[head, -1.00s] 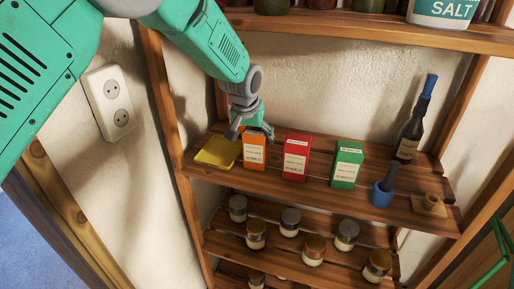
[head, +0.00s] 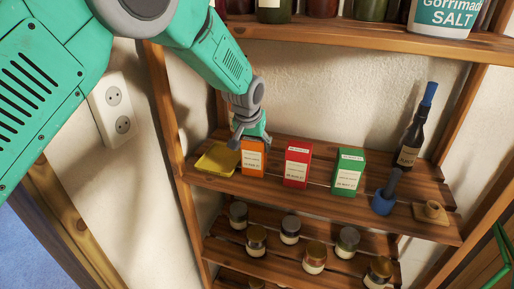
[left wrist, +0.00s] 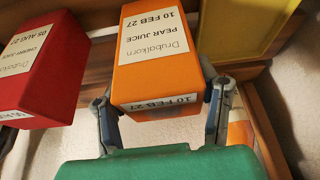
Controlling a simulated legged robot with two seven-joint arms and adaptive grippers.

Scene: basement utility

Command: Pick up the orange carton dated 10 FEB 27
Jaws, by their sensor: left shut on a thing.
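The orange carton (head: 253,159) stands upright on the middle shelf. In the left wrist view the orange carton (left wrist: 150,55) shows a white label reading Drubalkorn, PEAR JUICE, 10 FEB 27. My left gripper (head: 250,134) reaches it from above and behind in the head view. In the left wrist view the fingers of my left gripper (left wrist: 163,108) are shut on the carton, one on each side. Part of the carton's back is hidden by the gripper. I see no clear gap between carton and shelf. My right gripper is not in view.
A red carton (head: 297,166), labelled 05 AUG 27 in the wrist view, and a green carton (head: 348,172) stand to the right. A yellow tray-like object (head: 216,160) lies close on the left. A blue mortar (head: 383,202) and dark bottle (head: 412,140) are farther right. An upper shelf (head: 340,40) hangs above.

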